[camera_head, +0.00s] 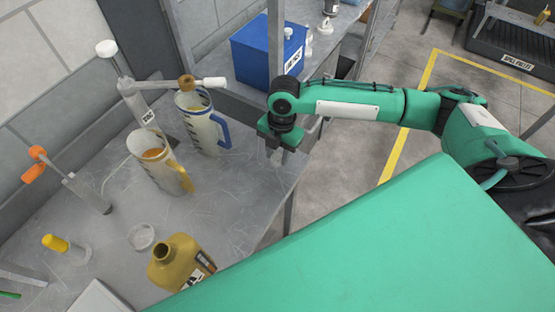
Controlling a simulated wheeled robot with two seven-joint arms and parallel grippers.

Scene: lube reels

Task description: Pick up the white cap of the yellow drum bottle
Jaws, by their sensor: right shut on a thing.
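The yellow drum bottle (185,264) stands on the grey table near the bottom of the view, its neck open with no cap on it. My right gripper (279,154) points down at the table's right edge, well away from the bottle. It is shut on a small pale thing between its fingertips. That thing is mostly hidden, so I cannot tell for sure whether it is the white cap. A round whitish dish-like piece (142,236) lies on the table left of the bottle and looks wider than its neck. My left gripper is out of view.
Two measuring jugs, one yellow-handled (152,166) and one blue-handled (206,130), stand behind the bottle. A white-handled pump (130,88), an orange-handled one (85,190) and a yellow-topped item (64,246) are at left. A blue box (262,54) stands beyond. The table's right part is clear.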

